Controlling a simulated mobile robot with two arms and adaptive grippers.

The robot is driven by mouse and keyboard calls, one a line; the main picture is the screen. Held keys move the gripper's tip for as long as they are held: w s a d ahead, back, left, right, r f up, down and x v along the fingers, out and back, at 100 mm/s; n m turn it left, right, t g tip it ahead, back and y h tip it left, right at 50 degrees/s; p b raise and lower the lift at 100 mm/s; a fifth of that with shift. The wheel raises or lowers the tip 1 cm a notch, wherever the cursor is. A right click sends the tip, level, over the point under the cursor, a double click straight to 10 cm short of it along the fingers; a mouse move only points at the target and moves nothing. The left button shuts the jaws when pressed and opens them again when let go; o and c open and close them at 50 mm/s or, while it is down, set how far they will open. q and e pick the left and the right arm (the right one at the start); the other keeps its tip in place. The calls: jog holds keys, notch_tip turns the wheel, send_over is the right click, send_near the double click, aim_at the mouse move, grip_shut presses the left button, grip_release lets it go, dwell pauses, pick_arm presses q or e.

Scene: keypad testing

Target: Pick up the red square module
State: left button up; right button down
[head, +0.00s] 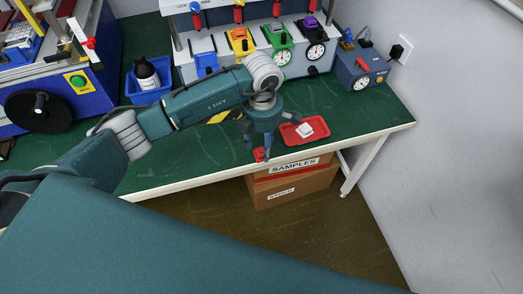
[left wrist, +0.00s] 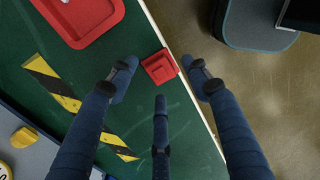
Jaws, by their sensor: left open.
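The red square module (left wrist: 159,67) lies on the green table top by its front edge, flat, with a stepped square top. In the head view the module (head: 259,155) shows just beneath my left gripper (head: 264,142), partly covered by its fingers. My left gripper is open and empty. In the left wrist view its dark blue fingers (left wrist: 159,72) are spread around the module, one on the left, one on the right and a third below it in the picture. I see no contact. My right gripper is not in view.
A red tray (head: 290,139) with a white item (head: 306,129) lies right of the module. Yellow-black tape (left wrist: 52,82) marks the table. Behind stand a test bench (head: 190,66), a blue bin (head: 140,98) and a blue-grey box (head: 372,78). A samples carton (head: 292,188) sits below the table.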

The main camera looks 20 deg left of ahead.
aim_at(261, 153)
pick_arm(q)
jog(key=shift+f, duration=1.25)
jog(key=c, duration=1)
jog(key=o, duration=1)
